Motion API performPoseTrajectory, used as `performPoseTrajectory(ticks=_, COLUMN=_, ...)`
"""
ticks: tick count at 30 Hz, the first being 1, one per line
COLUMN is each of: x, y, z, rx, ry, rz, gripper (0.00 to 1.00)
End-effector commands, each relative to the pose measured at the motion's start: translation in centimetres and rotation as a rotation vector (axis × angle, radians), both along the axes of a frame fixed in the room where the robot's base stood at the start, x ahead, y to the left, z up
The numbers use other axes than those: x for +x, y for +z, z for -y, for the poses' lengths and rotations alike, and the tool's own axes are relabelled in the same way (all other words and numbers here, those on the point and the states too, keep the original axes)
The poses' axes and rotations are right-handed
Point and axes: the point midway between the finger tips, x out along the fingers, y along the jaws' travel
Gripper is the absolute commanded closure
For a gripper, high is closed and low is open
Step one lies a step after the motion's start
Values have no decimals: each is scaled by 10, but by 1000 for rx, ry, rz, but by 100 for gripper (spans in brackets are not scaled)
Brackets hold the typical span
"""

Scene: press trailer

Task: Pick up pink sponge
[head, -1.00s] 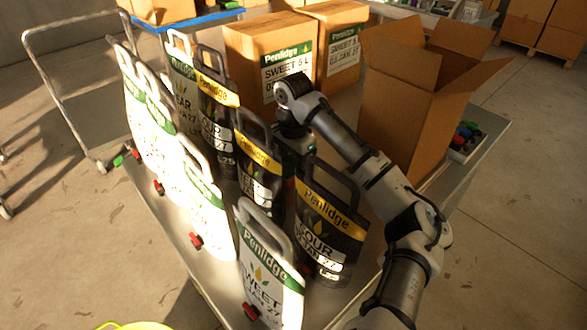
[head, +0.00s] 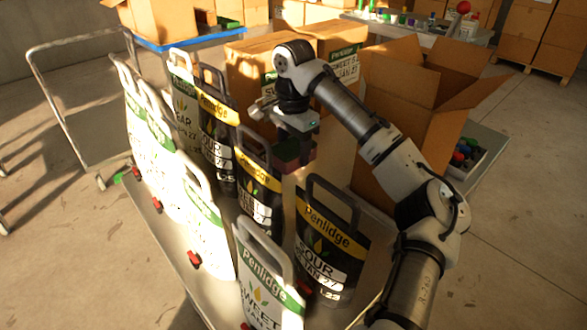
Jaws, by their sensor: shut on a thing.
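My gripper (head: 297,146) hangs down in the middle of the head view, above the table and behind the front pouches. It is shut on a small, dark pinkish block, the pink sponge (head: 286,152), which is in shadow and partly hidden by the fingers. The sponge is held up near the handle tops of the black pouches, with the cardboard boxes behind it.
White pouches (head: 207,228) and black pouches (head: 332,250) with loop handles crowd the table's left and front. Closed cartons (head: 250,65) stand behind my gripper. An open carton (head: 400,125) and a tray of small coloured items (head: 467,157) are at the right.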

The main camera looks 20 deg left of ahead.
Motion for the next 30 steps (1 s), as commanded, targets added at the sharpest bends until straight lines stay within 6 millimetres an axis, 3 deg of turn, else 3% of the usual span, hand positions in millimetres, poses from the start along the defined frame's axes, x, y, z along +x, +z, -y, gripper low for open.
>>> performPoseTrajectory(ticks=9, x=0, y=80, z=0, rx=-2, ry=-2, rz=6, gripper=66)
performPoseTrajectory(ticks=18, x=0, y=142, z=0, rx=-1, ry=-3, rz=3, gripper=66)
performPoseTrajectory(ticks=24, x=0, y=166, z=0, rx=-1, ry=-1, rz=1, gripper=66)
performPoseTrajectory(ticks=30, x=0, y=175, z=0, rx=1, ry=1, rz=-1, gripper=66)
